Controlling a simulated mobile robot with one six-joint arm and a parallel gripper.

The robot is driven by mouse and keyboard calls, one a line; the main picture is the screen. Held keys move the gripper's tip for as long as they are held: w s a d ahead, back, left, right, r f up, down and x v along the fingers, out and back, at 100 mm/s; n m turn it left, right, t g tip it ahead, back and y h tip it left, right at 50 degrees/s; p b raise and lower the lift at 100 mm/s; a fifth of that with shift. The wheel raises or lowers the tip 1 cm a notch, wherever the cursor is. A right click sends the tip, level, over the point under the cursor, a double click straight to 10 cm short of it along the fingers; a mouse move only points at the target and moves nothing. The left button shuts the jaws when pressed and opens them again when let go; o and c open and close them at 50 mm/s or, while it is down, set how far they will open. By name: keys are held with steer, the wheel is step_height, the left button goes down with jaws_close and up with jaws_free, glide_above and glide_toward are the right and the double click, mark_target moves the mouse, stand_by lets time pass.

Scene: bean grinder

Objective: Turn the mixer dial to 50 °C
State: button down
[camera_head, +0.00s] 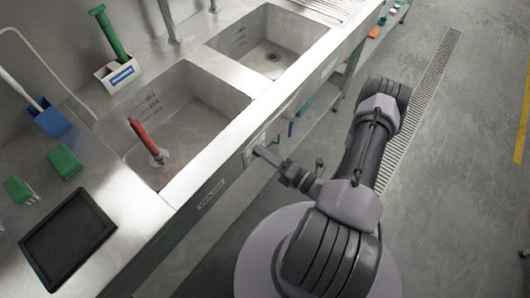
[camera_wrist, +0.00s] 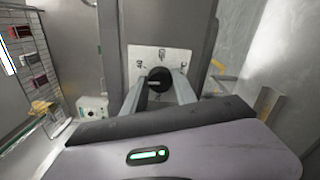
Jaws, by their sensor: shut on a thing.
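In the wrist view, the round black mixer dial (camera_wrist: 159,75) sits on a pale plate (camera_wrist: 146,54) with small dark symbols around it. The dial has a light mark on its face, but I cannot read a temperature. The two grey fingers of my gripper (camera_wrist: 158,84) reach to the dial, one on each side, and are shut on it. In the head view, my gripper (camera_head: 260,153) is at the front panel of the steel sink counter (camera_head: 222,172). The dial is too small or hidden there to make out.
Two sink basins hold a red-handled brush (camera_head: 142,134) in the nearer one. A black tray (camera_head: 66,240) and green brushes (camera_head: 64,161) lie on the counter. A white control panel (camera_wrist: 92,108) stands left of the dial in the wrist view.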

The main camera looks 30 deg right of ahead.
steer(key=m+p, duration=0.1)
steer(key=m, duration=1.7)
steer(key=shift+m, duration=0.6)
steer(key=c, duration=1)
jaws_free()
